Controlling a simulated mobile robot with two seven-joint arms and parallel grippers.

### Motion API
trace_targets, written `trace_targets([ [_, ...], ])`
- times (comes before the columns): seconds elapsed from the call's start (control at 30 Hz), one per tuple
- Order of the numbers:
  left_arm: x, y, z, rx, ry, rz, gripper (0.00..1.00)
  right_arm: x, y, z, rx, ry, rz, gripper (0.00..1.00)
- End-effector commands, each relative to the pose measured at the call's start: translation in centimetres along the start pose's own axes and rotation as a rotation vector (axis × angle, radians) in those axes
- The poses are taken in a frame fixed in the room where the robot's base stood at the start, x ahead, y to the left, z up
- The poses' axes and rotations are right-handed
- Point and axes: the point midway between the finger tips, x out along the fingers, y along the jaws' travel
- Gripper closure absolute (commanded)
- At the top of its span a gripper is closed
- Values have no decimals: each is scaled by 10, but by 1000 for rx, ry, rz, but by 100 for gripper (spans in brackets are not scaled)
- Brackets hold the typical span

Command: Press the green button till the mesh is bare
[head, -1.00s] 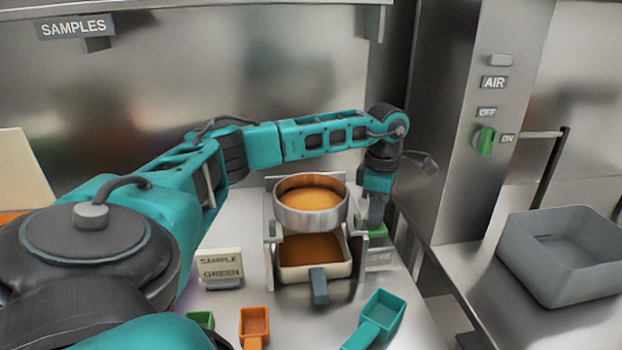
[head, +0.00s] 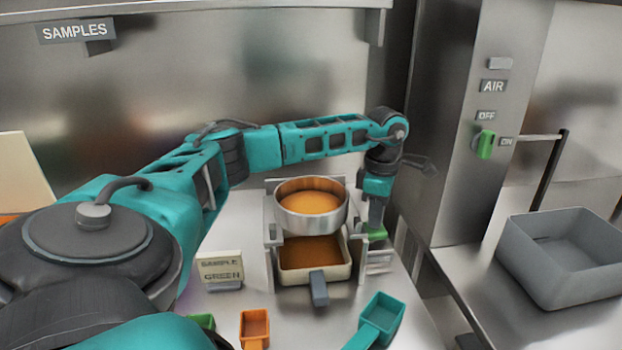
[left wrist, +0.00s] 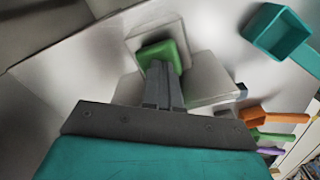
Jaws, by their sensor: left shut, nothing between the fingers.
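The green button (head: 376,234) is on the right side of the sieve stand; it also shows in the left wrist view (left wrist: 166,52). My left gripper (head: 376,222) is shut and points down, its tips at the button and seeming to touch it. How far the button is pressed cannot be told. The round metal sieve (head: 290,222) sits in the stand and holds orange-brown material, so its mesh is covered. A pale tray (head: 325,272) below it holds brown material, with a grey handle at its front. My right gripper is not in view.
A sign (head: 220,268) reading SAMPLE GREEN stands left of the stand. A teal scoop (head: 382,316) and an orange scoop (head: 255,325) lie in front. A grey bin (head: 522,262) is at right. A green AIR knob (head: 486,145) is on the cabinet.

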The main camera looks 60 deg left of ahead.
Motion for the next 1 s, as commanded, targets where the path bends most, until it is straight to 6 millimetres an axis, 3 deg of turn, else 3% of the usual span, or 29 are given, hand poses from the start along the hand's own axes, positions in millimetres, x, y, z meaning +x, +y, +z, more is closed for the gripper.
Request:
trace_targets([
  [0.53,16,0,0,0,0,0,100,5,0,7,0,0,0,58],
  [1.0,0,0,0,0,0,0,100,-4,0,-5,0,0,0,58],
])
